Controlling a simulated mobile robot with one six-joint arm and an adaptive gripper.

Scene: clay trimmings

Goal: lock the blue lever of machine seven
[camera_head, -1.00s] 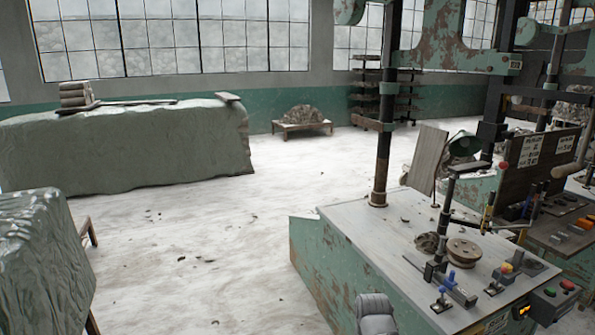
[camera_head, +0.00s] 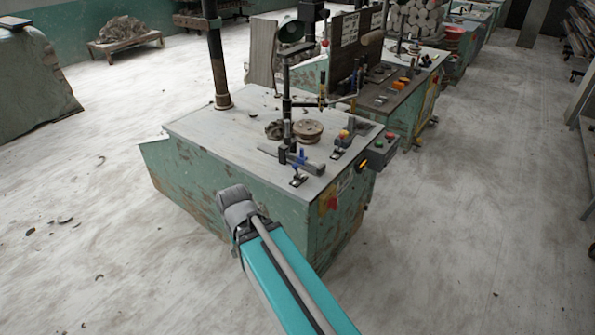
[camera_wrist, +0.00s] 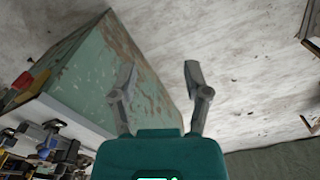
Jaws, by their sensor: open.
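A green, rust-worn machine (camera_head: 240,196) with a pale top stands in the middle of the head view. Small blue parts show on its top, one (camera_head: 301,157) near the front edge beside a grey bar; I cannot tell which one is the lever or whether it is locked. No number seven is readable. In the wrist view my gripper (camera_wrist: 158,78) is open and empty, its two fingers apart in front of the machine's green side (camera_wrist: 125,85) and the floor. The fittings on top sit blurred at the lower left there. The head view does not show my fingers.
A round brown wheel (camera_head: 308,131) and a control box with buttons (camera_head: 380,148) are on the machine. A dark post (camera_head: 217,60) rises from its back left. More machines (camera_head: 415,90) stand behind it to the right. The floor (camera_head: 470,230) at right is clear.

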